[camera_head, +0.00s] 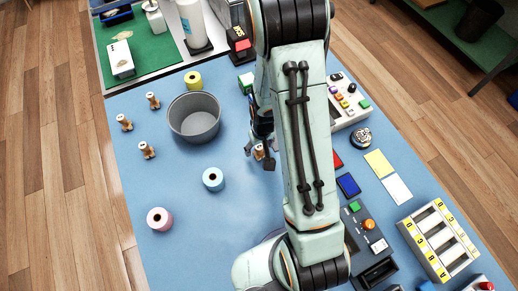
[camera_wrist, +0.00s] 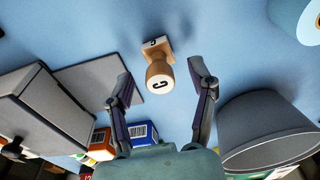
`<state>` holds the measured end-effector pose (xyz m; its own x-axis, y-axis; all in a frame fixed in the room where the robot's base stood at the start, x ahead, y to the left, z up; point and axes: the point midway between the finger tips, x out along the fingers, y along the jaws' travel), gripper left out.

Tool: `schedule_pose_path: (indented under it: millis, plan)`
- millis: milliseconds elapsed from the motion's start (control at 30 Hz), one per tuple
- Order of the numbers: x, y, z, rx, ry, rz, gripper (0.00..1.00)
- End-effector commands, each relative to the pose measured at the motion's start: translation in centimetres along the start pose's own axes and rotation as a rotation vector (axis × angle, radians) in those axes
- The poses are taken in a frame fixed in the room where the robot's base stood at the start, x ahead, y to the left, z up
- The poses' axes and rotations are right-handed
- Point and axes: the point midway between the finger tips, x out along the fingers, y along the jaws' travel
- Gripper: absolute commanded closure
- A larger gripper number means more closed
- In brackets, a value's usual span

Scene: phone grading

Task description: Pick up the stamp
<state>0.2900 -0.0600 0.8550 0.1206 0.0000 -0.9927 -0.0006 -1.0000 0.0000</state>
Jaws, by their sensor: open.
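A wooden stamp (camera_wrist: 158,74) with a black letter C on its round knob stands on the blue table between the fingers of my gripper (camera_wrist: 158,85) in the wrist view. The fingers are apart on either side of the stamp, with gaps to it. In the head view my gripper (camera_head: 260,158) is near the table's middle, and the stamp (camera_head: 259,151) shows partly between its fingers. Several similar wooden stamps stand at the left, one of them by the table's left edge (camera_head: 147,150). My arm covers part of the table.
A grey bin (camera_head: 194,118) stands left of my gripper, and shows at the right of the wrist view (camera_wrist: 262,135). A blue tape roll (camera_head: 213,179) is near the bin. A control box (camera_head: 368,235) and a slotted rack (camera_head: 438,240) stand right of my arm. The lower-left table is mostly clear.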

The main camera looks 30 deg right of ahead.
Motion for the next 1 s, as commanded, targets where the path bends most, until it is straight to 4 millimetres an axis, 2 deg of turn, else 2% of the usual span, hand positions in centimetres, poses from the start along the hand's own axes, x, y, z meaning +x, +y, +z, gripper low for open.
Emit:
schedule_pose_path:
  millis: [100, 167, 200, 300, 733, 867, 1000]
  plan:
    - [0.0, 0.0, 0.0, 0.000, 0.000, 0.000, 0.43]
    - [0.0, 0.0, 0.0, 0.000, 0.000, 0.000, 0.62]
    - [0.0, 0.0, 0.0, 0.000, 0.000, 0.000, 0.74]
    - [0.0, 0.0, 0.0, 0.000, 0.000, 0.000, 1.00]
    - [-0.6, 0.0, -0.1, -0.001, 0.002, 0.000, 1.00]
    - [-2.1, 0.0, -0.3, -0.001, 0.004, 0.001, 1.00]
    - [-4.9, 0.0, -0.7, -0.001, 0.008, 0.002, 1.00]
